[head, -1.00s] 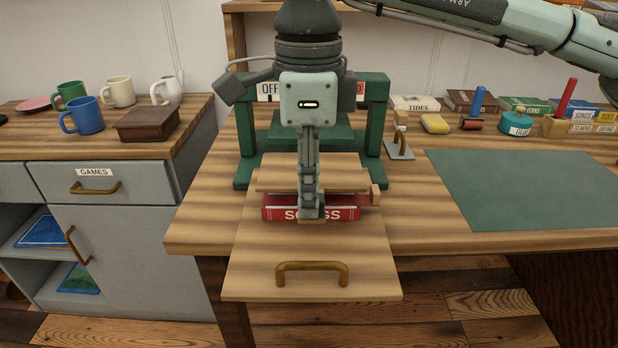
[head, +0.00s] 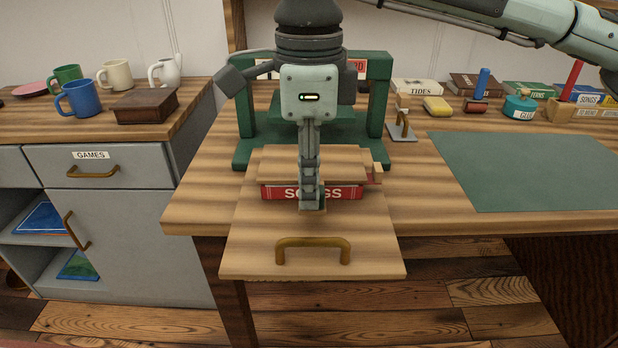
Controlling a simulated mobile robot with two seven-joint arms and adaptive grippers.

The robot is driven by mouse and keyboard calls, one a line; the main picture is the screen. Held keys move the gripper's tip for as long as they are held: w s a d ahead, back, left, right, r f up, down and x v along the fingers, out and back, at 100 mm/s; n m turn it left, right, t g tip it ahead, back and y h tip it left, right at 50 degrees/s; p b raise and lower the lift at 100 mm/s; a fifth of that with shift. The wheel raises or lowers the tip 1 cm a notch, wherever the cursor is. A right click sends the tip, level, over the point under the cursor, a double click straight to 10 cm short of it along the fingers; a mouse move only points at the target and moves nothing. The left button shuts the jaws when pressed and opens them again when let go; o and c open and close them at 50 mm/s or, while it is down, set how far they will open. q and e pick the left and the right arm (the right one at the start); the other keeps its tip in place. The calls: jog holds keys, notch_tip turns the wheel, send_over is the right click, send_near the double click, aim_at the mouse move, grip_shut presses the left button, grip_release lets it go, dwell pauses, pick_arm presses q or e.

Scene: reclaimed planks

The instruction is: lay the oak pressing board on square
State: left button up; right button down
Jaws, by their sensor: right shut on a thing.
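The oak pressing board (head: 277,168) is a pale plank over the red SONGS book (head: 342,193). Its front edge runs about parallel to the book's spine and hides the spine's upper part. I cannot tell whether board and book touch. My right gripper (head: 312,203) points down over the middle, shut on the board; its fingers cover part of the board and of the book's lettering. The green press (head: 378,100) stands behind. My left gripper is not in view.
A small wood block (head: 375,171) sits at the board's right end. A metal stand (head: 402,125), a yellow block (head: 437,106) and a glue pot (head: 519,107) stand to the right. The green mat (head: 530,170) is clear. Mugs and a brown box (head: 146,105) stand left.

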jog(key=shift+f, duration=0.25)
dwell(0.4)
jog(key=c, duration=1.3)
grip_release()
jog(key=shift+c, duration=0.2)
